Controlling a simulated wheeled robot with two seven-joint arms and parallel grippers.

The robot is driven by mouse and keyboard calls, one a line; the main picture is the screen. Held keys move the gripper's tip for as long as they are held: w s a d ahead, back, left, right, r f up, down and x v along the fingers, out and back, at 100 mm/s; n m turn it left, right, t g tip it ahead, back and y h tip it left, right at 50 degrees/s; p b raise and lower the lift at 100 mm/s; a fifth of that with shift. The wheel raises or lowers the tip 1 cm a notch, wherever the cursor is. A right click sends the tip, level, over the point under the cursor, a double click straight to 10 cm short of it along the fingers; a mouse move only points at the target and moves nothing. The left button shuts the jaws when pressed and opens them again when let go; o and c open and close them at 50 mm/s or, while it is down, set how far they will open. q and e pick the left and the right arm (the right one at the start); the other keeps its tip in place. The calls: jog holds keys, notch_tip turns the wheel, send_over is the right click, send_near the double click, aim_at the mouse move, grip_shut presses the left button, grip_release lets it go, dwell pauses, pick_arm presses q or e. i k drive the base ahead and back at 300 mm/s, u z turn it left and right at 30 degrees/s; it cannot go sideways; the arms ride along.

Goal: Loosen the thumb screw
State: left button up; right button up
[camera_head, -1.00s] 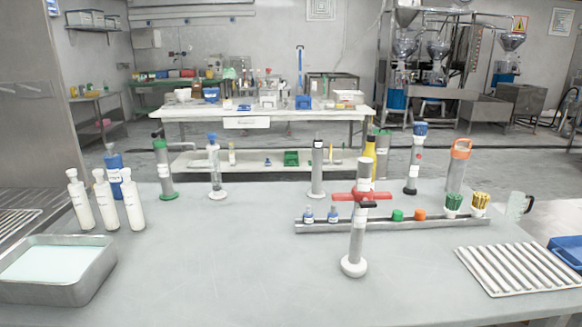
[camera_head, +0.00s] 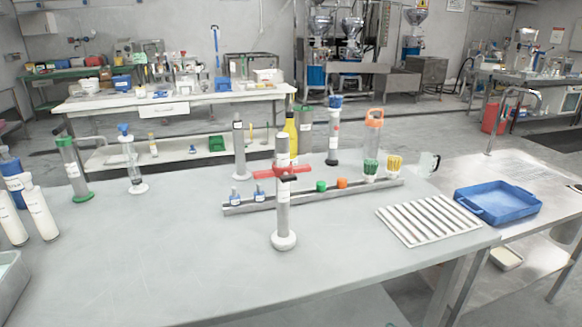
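Neither of my grippers is in view, and nothing touches the cylinder.
Behind the cylinder lies a grey rail (camera_head: 240,208) with small bottles and green and orange caps. A ribbed white rack (camera_head: 430,220) lies at the table's right. A blue tray (camera_head: 500,203) is on the side table. White bottles (camera_head: 40,213) stand at left. The front table area is clear.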

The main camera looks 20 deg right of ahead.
aim_at(286, 177)
jog(key=k, duration=0.5)
jog(key=u, duration=1.85)
jog(key=i, duration=1.05)
jog(key=z, duration=1.95)
